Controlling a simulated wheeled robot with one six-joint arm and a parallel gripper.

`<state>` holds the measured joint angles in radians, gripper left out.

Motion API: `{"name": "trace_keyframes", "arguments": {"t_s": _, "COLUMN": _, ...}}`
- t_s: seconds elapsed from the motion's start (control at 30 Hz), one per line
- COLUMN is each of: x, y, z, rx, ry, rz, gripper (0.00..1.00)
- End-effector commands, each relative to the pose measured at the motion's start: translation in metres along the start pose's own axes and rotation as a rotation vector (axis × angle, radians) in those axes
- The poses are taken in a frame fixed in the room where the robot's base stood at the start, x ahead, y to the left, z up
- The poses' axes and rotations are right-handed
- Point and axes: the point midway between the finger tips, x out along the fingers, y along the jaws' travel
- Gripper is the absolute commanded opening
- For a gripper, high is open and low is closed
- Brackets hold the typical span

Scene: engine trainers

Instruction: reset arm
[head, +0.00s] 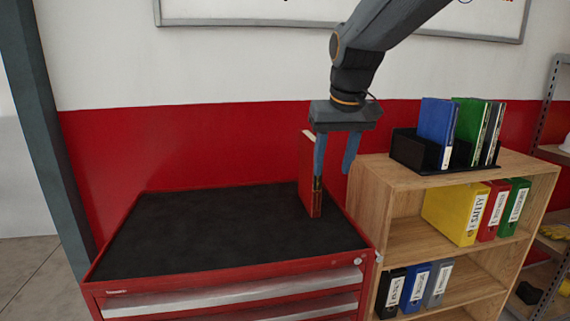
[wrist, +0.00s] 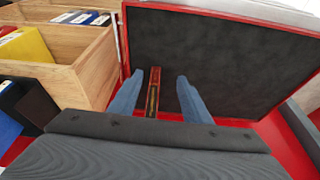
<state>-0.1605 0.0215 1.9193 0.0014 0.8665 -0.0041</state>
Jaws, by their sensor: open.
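My gripper (head: 335,165) hangs pointing down above the right side of the red tool cabinet (head: 220,275). Its two blue fingers are apart. A red book or binder (head: 306,172) stands upright on the cabinet's black top mat (head: 210,230), near its right back edge. In the head view the left finger overlaps the red book. In the wrist view the red book (wrist: 153,92) shows between the two fingers of my gripper (wrist: 158,98), with a gap on each side.
A wooden shelf (head: 400,195) stands right of the cabinet. On it a black holder (head: 412,150) carries blue, green and dark binders. Yellow, red and green binders fill the shelf below. A whiteboard hangs behind my arm. The mat's left part is clear.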

Motion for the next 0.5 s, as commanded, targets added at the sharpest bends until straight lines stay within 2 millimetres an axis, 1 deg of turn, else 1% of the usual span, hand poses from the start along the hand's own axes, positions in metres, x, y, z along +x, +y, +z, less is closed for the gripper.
{"name": "trace_keyframes", "arguments": {"t_s": 0.03, "x": 0.011, "y": 0.004, "z": 0.011, "rx": 0.008, "ry": -0.016, "rz": 0.003, "gripper": 0.44}}
{"name": "trace_keyframes", "arguments": {"t_s": 0.17, "x": 0.038, "y": 0.014, "z": 0.041, "rx": 0.027, "ry": -0.048, "rz": 0.009, "gripper": 0.44}}
{"name": "trace_keyframes", "arguments": {"t_s": 0.27, "x": 0.064, "y": 0.024, "z": 0.074, "rx": 0.047, "ry": -0.084, "rz": 0.014, "gripper": 0.44}}
{"name": "trace_keyframes", "arguments": {"t_s": 0.37, "x": 0.093, "y": 0.035, "z": 0.120, "rx": 0.073, "ry": -0.129, "rz": 0.020, "gripper": 0.44}}
{"name": "trace_keyframes", "arguments": {"t_s": 0.4, "x": 0.105, "y": 0.039, "z": 0.142, "rx": 0.085, "ry": -0.149, "rz": 0.023, "gripper": 0.44}}
{"name": "trace_keyframes", "arguments": {"t_s": 0.47, "x": 0.121, "y": 0.044, "z": 0.176, "rx": 0.103, "ry": -0.178, "rz": 0.026, "gripper": 0.44}}
{"name": "trace_keyframes", "arguments": {"t_s": 0.5, "x": 0.130, "y": 0.046, "z": 0.197, "rx": 0.114, "ry": -0.194, "rz": 0.028, "gripper": 0.44}}
